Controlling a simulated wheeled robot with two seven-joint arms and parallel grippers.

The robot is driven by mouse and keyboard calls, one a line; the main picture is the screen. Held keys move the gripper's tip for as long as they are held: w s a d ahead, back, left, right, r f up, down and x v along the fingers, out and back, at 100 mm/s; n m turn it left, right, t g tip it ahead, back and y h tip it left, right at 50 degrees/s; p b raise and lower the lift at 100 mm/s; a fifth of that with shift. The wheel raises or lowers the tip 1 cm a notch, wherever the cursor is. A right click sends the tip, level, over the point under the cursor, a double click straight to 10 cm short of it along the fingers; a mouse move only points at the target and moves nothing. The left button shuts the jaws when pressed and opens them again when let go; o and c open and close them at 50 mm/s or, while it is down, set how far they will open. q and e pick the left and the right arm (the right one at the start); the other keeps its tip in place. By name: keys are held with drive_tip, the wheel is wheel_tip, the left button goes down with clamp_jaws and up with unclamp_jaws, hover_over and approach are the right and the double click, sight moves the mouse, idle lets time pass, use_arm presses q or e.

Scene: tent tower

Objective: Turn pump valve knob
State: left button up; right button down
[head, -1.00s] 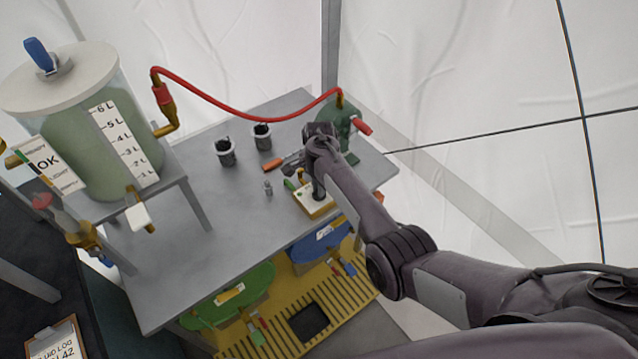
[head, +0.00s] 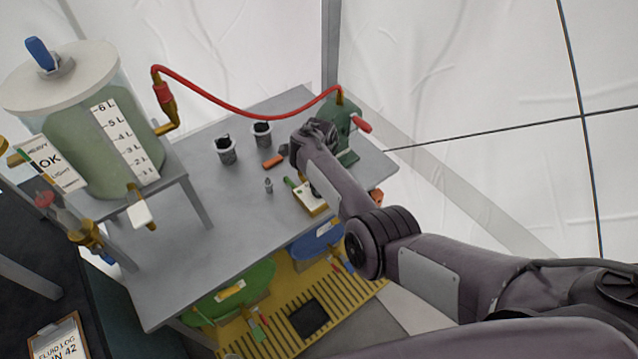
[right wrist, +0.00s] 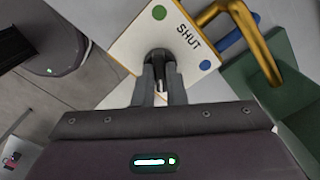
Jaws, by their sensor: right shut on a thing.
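In the right wrist view, a black knob (right wrist: 158,56) sits on a white plate (right wrist: 133,42) marked SHUT, with a green dot and a blue dot. My right gripper (right wrist: 160,78) has its fingers closed on the knob. In the head view, my right arm reaches over the table and its wrist hides the fingers and knob. The green pump (head: 345,120), with a red handle (head: 362,124), stands just beyond the wrist. My left gripper is not in view.
A brass pipe (right wrist: 262,45) and a green body (right wrist: 275,80) stand close right of the plate. A red hose (head: 235,112) runs from the tank (head: 100,140) to the pump. Two dark cups (head: 227,152) and an orange piece (head: 273,162) are on the table (head: 215,250).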

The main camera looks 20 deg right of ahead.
idle(0.5)
drive_tip(key=c, duration=1.5)
unclamp_jaws()
drive_tip(key=shift+r, duration=0.1)
wheel_tip(320, 180, up, 8)
drive_tip(key=shift+f+p, duration=0.2)
drive_tip(key=shift+p, duration=0.7)
